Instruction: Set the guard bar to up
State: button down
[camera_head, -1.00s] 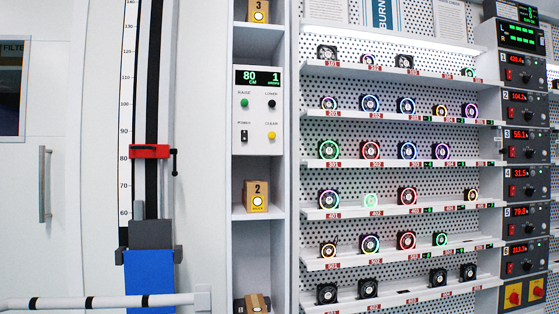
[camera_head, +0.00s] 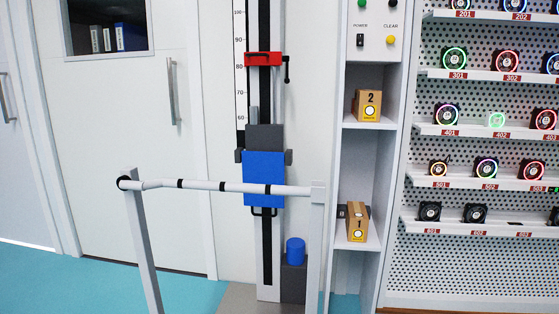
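The guard bar (camera_head: 225,187) is a white rail with black bands in the camera_head view. It lies nearly level, from a dark pivot at the top of the left post (camera_head: 143,240) to the right post (camera_head: 316,240). It passes in front of a blue block (camera_head: 264,170) on the vertical column. My gripper is not in the view, so its place relative to the bar cannot be seen.
The column with a red clamp (camera_head: 263,59) stands behind the bar, with a blue cylinder (camera_head: 295,251) low beside it. A shelf with numbered boxes (camera_head: 367,105) and a fan rack (camera_head: 480,174) stand to the right. Teal floor (camera_head: 120,285) is clear at left.

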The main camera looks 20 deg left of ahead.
aim_at(124, 183)
jog(key=j+u, duration=0.1)
jog(key=u, duration=0.35)
jog(key=i+u, duration=0.1)
jog(key=u, duration=0.75)
jog(key=i+j, duration=0.05)
